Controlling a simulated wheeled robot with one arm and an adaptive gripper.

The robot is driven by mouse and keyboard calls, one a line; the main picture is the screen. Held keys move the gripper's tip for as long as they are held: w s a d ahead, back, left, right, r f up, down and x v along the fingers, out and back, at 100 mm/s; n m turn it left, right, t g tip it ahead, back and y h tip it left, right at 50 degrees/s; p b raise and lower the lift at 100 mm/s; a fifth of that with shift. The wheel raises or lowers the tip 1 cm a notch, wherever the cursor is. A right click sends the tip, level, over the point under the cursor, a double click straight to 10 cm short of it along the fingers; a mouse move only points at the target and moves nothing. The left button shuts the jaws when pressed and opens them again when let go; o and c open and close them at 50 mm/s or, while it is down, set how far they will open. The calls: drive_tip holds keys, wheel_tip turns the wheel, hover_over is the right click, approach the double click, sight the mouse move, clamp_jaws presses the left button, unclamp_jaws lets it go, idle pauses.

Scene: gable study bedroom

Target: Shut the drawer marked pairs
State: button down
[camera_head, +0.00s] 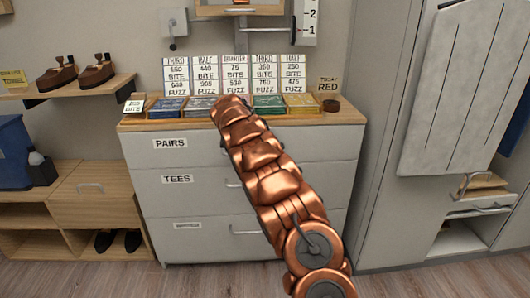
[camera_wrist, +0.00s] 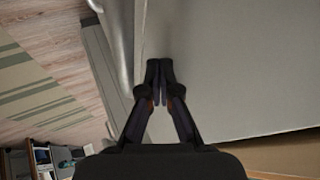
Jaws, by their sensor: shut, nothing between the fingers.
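The drawer marked PAIRS (camera_head: 210,148) is the top drawer of a grey-white chest, with its label at the left of the front. Its front looks about level with the drawers below, and no open gap shows; a small gap cannot be ruled out. My copper arm crosses the middle of the chest and hides the drawer's handle. My gripper is hidden behind the arm in the head view. In the wrist view my gripper (camera_wrist: 160,70) is shut and empty, its fingertips close to a pale flat front (camera_wrist: 230,70). Whether they touch it I cannot tell.
Below are the TEES drawer (camera_head: 205,190) and a third drawer (camera_head: 210,235), both looking shut. The wooden top (camera_head: 345,115) holds several coloured trays and price cards. A wooden shelf unit (camera_head: 110,195) stands left, a grey cabinet (camera_head: 385,180) right. Wooden floor is in front.

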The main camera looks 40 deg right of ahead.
drive_tip(key=shift+w+d, duration=0.1)
drive_tip(key=shift+w, duration=0.15)
idle(0.5)
drive_tip(key=b+v, duration=0.1)
drive_tip(key=v, duration=0.7)
drive_tip(key=shift+r+b, duration=0.35)
drive_tip(key=shift+r, duration=0.05)
drive_tip(key=shift+v, duration=0.75)
